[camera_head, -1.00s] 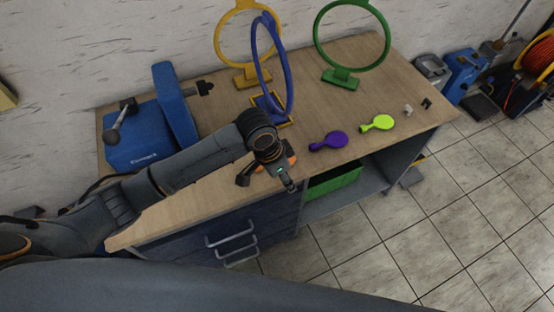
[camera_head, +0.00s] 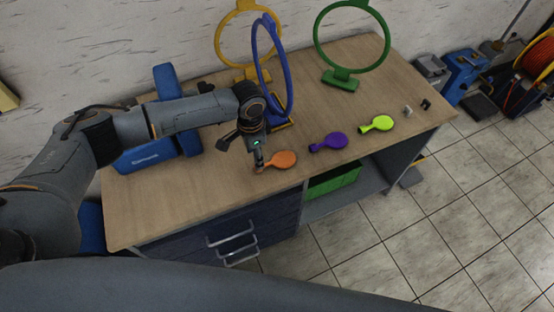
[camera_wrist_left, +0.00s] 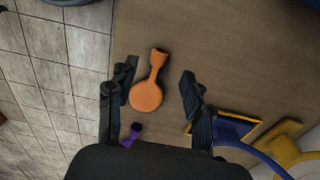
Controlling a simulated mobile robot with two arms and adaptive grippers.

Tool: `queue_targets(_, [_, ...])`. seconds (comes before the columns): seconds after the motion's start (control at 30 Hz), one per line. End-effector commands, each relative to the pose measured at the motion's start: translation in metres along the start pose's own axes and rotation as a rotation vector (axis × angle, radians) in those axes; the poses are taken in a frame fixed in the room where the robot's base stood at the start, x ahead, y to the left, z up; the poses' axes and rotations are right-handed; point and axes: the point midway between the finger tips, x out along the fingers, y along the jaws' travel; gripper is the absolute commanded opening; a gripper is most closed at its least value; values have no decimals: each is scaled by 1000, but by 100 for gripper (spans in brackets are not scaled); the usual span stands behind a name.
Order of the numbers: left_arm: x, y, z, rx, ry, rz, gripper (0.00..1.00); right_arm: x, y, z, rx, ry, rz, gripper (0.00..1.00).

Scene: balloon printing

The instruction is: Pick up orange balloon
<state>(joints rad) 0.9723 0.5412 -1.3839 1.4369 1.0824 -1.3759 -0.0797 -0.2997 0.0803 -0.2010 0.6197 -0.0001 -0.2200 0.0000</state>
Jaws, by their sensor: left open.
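The orange balloon (camera_head: 279,160) lies flat on the wooden table near its front edge, with its neck pointing left in the head view. My left gripper (camera_head: 248,152) is just left of it, above the neck end. In the left wrist view the orange balloon (camera_wrist_left: 147,95) lies between the two spread fingers of my left gripper (camera_wrist_left: 158,90), closer to the left finger. The gripper is open and empty, and I see no contact with the balloon. My right gripper is not in view.
A purple balloon (camera_head: 329,142) and a yellow-green balloon (camera_head: 377,124) lie to the right. The blue ring stand (camera_head: 267,70) is close behind my gripper, with yellow (camera_head: 219,45) and green (camera_head: 341,78) ring stands beyond. The table's front-left area is clear.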

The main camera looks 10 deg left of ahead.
Motion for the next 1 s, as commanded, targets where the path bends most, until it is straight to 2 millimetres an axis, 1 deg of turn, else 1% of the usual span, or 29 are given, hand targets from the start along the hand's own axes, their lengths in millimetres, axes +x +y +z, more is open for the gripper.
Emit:
queue_targets(0.23, [18,1,-1,1,-1,0,51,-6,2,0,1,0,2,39])
queue_targets(0.37, [36,1,-2,1,-2,-1,51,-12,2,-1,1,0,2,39])
queue_targets(0.4, [44,0,-2,0,-1,0,51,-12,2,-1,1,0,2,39])
queue_targets(0.5, [55,1,-2,0,-1,0,51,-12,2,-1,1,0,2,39])
queue_targets(0.6, [60,0,-2,1,0,0,51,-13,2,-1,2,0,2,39])
queue_targets(0.8, [61,0,-2,1,1,0,51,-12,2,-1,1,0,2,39])
queue_targets(0.87, [61,0,-2,1,0,-1,39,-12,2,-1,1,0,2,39])
queue_targets(0.9, [60,0,-2,1,0,-1,31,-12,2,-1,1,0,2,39])
queue_targets(1.0, [60,0,-2,0,0,-1,12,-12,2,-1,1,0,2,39])
